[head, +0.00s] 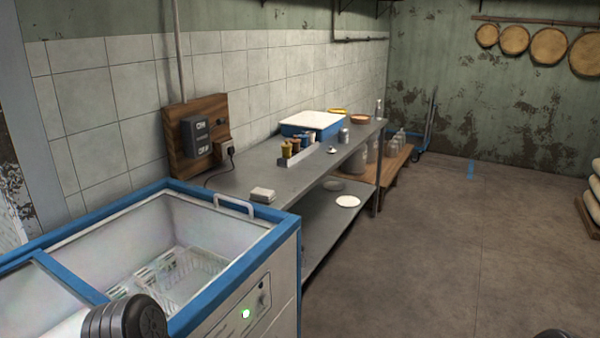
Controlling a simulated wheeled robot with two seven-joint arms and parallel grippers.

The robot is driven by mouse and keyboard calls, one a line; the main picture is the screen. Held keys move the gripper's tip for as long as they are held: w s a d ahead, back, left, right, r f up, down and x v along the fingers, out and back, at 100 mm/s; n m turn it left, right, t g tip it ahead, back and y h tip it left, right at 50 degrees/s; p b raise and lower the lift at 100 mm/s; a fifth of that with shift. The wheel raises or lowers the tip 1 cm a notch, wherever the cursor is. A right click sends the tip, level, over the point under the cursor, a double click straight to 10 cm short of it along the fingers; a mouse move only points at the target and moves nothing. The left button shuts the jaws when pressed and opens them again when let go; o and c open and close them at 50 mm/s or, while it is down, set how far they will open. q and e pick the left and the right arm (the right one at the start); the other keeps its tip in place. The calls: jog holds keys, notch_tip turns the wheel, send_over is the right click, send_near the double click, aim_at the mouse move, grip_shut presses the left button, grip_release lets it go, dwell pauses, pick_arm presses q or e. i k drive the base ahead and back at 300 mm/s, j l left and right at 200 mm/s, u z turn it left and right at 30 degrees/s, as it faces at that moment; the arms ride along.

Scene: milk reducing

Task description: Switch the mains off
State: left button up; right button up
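The mains switch (197,138) is a dark grey box on a wooden board (183,165) fixed to the tiled wall, left of centre. It has ON lettering at its top and OFF lettering at its bottom. A small brown part shows at its lower right side; I cannot tell the lever's position. Below it, a black plug (231,152) sits at the board's right edge with a cable running down. A dark ribbed part of my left arm shows at the bottom left, over the freezer. Neither gripper's fingers are in view.
An open chest freezer (283,229) with a blue rim and a lit green light stands in front of the board. A metal table (290,178) along the wall holds bottles, a blue-and-white box (312,121) and a small white box (262,194).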

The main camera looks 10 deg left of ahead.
aim_at(219, 121)
jog(key=i+u, duration=0.4)
jog(key=i+l+u, duration=0.15)
jog(key=u, duration=0.25)
jog(key=i+l, duration=0.25)
jog(key=l, duration=0.2)
jog(key=i+l, duration=0.25)
jog(key=l, duration=0.25)
jog(key=i+l, duration=0.25)
jog(key=l, duration=0.2)
jog(key=i+l+u, duration=0.1)
jog(key=i+l, duration=0.15)
jog(key=l, duration=0.2)
jog(key=i+l, duration=0.25)
jog(key=l, duration=0.25)
jog(key=i+l, duration=0.2)
jog(key=l, duration=0.3)
jog(key=i+l, duration=0.25)
jog(key=l, duration=0.2)
jog(key=i+l, duration=0.25)
jog(key=l, duration=0.25)
jog(key=u, duration=0.05)
